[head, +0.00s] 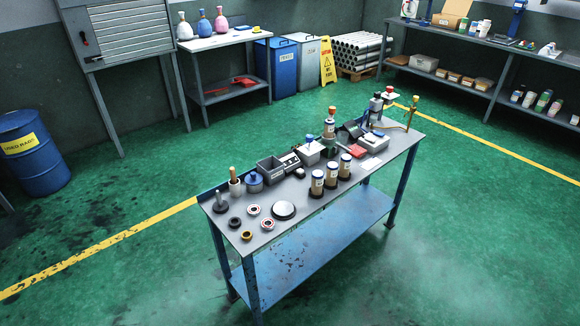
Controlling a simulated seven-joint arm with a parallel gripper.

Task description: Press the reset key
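No reset key can be made out for certain; the things on the workbench (270,234) are too small to read. A small dark device (290,162) with light marks on its face sits mid-bench, beside an open grey box (270,169). A light box with a blue knob (309,152) stands just right of it. My gripper is not in view.
Several labelled bottles (317,183) stand along the bench's front edge. Rings (254,209) and a round silver-topped disc (284,210) lie at its left end. A red item (356,151) and taller stands crowd its right end. Open green floor surrounds the bench.

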